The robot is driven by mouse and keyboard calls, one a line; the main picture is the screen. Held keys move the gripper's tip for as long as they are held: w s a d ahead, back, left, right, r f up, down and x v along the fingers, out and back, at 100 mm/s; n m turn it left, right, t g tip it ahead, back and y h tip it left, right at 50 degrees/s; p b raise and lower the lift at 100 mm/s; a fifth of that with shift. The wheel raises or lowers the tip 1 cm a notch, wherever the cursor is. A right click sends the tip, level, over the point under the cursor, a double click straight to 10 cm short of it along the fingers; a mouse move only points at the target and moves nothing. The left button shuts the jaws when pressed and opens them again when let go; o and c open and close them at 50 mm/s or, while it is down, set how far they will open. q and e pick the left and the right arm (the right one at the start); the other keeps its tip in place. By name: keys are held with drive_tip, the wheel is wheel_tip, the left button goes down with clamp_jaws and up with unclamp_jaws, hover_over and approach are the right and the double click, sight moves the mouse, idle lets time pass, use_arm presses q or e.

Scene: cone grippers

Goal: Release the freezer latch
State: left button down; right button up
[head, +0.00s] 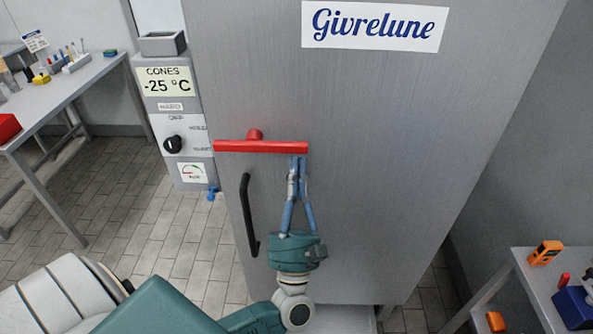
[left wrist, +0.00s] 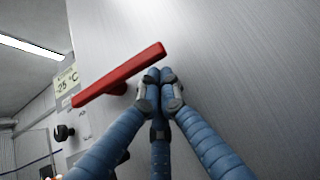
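The red latch bar (head: 262,147) lies nearly level across the left edge of the grey freezer door (head: 400,170), with a red pivot (head: 255,134) behind it. In the left wrist view the bar (left wrist: 120,75) runs up to the right. My left gripper (head: 299,160) has its blue fingers pointing up, with the tips just below the bar's right end. In the left wrist view its fingertips (left wrist: 161,76) are drawn together with nothing visible between them. I cannot tell whether they touch the bar. My right gripper is not in view.
A black door handle (head: 247,215) stands upright below the latch. A control box with a dial (head: 173,145) and a -25 °C sign (head: 167,82) is left of the freezer. Tables stand at the left (head: 70,88) and lower right (head: 530,290). Tiled floor shows between.

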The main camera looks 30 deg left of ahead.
use_arm(q)
drive_tip(key=shift+d+r+n+g+y+b, duration=0.25)
drive_tip(key=shift+n+g+y+b, duration=0.25)
drive_tip(key=shift+n+y+b, duration=0.35)
drive_tip(key=shift+n, duration=0.25)
